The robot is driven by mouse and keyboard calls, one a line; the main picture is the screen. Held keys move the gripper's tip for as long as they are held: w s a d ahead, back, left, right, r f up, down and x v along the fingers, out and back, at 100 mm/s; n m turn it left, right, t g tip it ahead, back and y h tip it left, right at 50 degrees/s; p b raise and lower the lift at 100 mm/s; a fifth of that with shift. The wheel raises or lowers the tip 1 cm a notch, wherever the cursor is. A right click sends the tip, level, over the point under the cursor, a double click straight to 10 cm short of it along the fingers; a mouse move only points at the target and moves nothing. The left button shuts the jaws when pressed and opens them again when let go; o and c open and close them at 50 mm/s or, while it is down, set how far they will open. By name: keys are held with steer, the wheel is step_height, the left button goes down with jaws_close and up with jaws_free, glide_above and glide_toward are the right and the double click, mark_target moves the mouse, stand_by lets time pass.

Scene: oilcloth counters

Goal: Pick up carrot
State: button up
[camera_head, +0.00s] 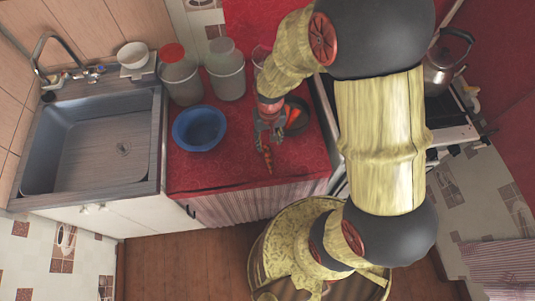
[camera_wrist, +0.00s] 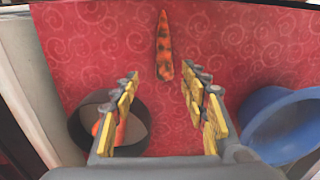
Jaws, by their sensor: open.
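The carrot (camera_wrist: 164,52) is orange with dark patches and lies on the red patterned oilcloth. In the wrist view it is at the upper middle, ahead of the fingertips and roughly in line with the gap between them. In the head view the carrot (camera_head: 267,157) shows just below my gripper (camera_head: 269,136). My gripper (camera_wrist: 170,78) is open and empty, with its two fingers spread apart above the counter. The carrot appears apart from both fingers.
A blue bowl (camera_head: 200,128) stands left of my gripper, and a dark bowl (camera_wrist: 130,130) with something orange-red inside stands on the other side. Two jars (camera_head: 181,80) (camera_head: 226,75) stand behind. A sink (camera_head: 90,145) is left, a stove with a kettle (camera_head: 445,62) right. The counter front (camera_head: 225,178) is clear.

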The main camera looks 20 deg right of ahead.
mark_target(267, 152)
steer(key=shift+f, duration=0.9)
steer(key=f, duration=0.1)
steer(key=f+b, duration=0.1)
steer(key=a+f+b, duration=0.1)
steer(key=f, duration=0.1)
steer(key=shift+s, duration=0.4)
steer(key=shift+w+f, duration=0.1)
steer(key=shift+f, duration=0.4)
steer(key=shift+r, duration=0.1)
steer(key=shift+c, duration=0.7)
jaws_close()
